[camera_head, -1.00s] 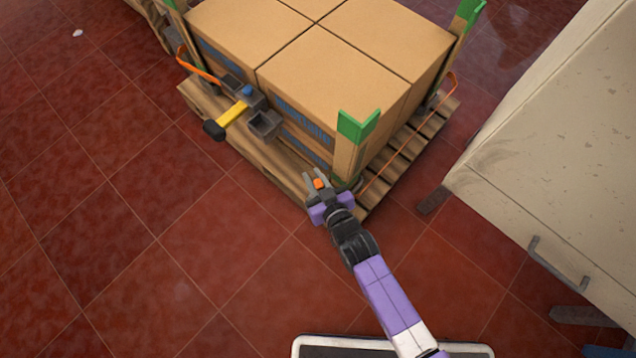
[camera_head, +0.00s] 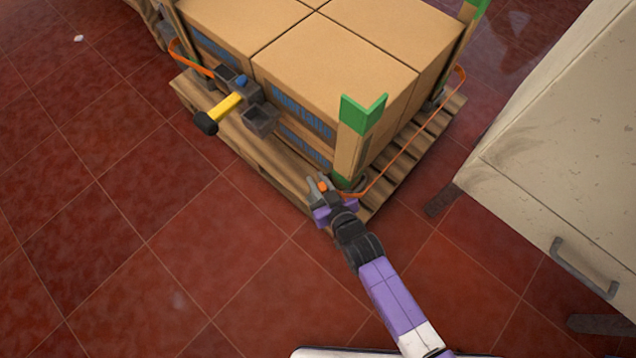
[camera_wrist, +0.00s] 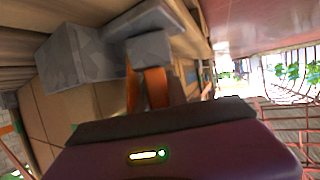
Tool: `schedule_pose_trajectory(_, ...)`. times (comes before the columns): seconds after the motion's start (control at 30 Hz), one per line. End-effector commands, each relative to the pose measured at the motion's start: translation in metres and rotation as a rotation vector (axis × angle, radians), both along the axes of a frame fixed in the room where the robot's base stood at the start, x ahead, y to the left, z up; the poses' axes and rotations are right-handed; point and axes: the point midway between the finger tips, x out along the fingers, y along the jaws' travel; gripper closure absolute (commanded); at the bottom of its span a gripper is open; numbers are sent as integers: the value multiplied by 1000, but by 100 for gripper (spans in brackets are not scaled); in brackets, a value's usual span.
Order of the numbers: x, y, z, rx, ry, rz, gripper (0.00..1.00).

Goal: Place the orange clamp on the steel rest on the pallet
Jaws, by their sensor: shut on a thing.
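My gripper (camera_head: 317,181) is at the front corner of the wooden pallet (camera_head: 245,150), near the green-capped corner post. It is shut on the small orange clamp (camera_head: 323,187), which shows between the grey fingers. In the wrist view, the orange clamp (camera_wrist: 155,88) is partly hidden behind my purple wrist housing. Grey open holders (camera_head: 262,118) sit at the left front side of the load, up and left of my gripper. I cannot tell for certain which grey part is the steel rest.
A yellow-handled tool with a black end (camera_head: 222,110) sticks out by the holders. Large cardboard boxes (camera_head: 335,65) fill the pallet. An orange strap (camera_head: 410,140) runs along the right side. A beige cabinet (camera_head: 560,150) stands right. Red tiled floor is clear at left.

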Motion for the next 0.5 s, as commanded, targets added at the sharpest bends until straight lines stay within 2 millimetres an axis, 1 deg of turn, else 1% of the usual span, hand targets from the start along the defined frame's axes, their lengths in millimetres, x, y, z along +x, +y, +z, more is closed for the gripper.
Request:
schedule_pose_trajectory(0.2, 1, 0, 2, 0, -1, 0, 100)
schedule_pose_trajectory(0.33, 0, 1, -1, 1, -1, 1, 100)
schedule_pose_trajectory(0.37, 0, 0, -1, 0, 0, 1, 74)
schedule_pose_trajectory(0.4, 0, 0, -1, -1, 0, 0, 71)
schedule_pose_trajectory(0.5, 0, 0, -1, 0, 0, 0, 71)
